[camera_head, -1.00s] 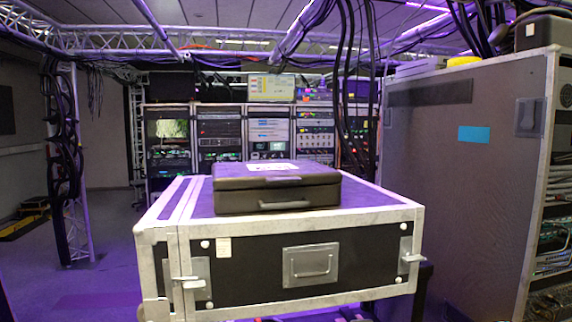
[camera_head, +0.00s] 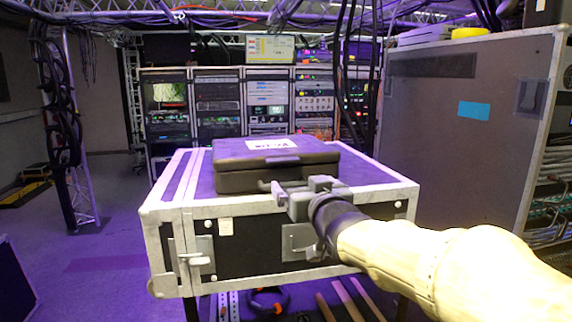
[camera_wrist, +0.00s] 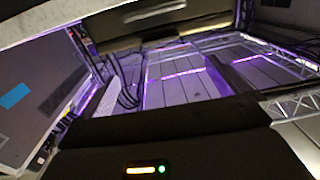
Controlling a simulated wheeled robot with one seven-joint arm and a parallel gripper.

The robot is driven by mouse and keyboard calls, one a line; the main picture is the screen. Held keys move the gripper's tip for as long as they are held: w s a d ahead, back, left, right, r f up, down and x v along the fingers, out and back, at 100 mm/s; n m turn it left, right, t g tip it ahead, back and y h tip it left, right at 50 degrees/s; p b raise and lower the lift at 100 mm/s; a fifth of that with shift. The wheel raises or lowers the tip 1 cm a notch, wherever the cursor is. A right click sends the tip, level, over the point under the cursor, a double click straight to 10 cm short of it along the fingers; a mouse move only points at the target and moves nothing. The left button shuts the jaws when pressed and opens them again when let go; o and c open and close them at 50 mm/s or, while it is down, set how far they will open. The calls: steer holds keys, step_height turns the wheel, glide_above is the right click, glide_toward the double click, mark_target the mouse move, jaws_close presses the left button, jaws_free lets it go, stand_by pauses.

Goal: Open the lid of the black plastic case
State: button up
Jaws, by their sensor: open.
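The black plastic case (camera_head: 235,181) lies flat on a larger flight case, with its lid (camera_head: 300,150) shut and a white label (camera_head: 272,144) on top. My gripper (camera_head: 276,188) is open in front of the case's front face, at its right half, near the front handle. The gripper hides much of that handle, and I cannot tell whether it touches it. The fingertips are not clear there.
The flight case (camera_head: 360,187) has silver edges and latches, with bare purple top around the black case. A tall grey cabinet (camera_head: 430,130) stands close at right. Equipment racks (camera_head: 218,110) are behind. A truss post with cables (camera_head: 62,130) and open floor are at left.

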mark_target(284, 162)
steer(key=p+x, duration=0.5)
steer(key=x, duration=1.1)
steer(key=shift+s, duration=0.1)
steer(key=shift+c, duration=0.2)
steer(key=c, duration=1.3)
steer(key=shift+o, duration=0.2)
steer(key=shift+r, duration=0.2)
